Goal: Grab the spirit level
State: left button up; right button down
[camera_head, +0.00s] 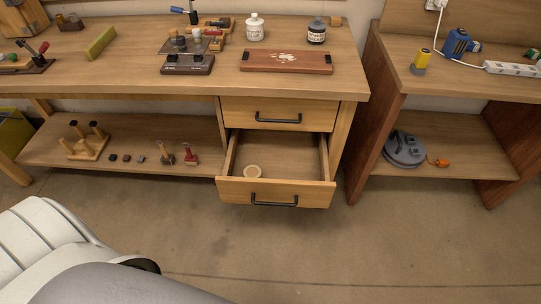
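A yellow-green bar (101,43) lies at an angle on the left part of the wooden workbench top. It is the likeliest spirit level in view, but it is too small to make out any vials. Nothing touches it. Neither of my grippers shows in the head view. Only a white and grey part of my own body shows at the lower left, well apart from the bar.
The workbench (120,75) also bears two bottles, a reddish wooden board (287,62) and several tools. A second bench (440,80) stands at right. The floor in front is clear.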

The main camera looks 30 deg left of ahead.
aim_at(92, 51)
jog(key=u, duration=0.75)
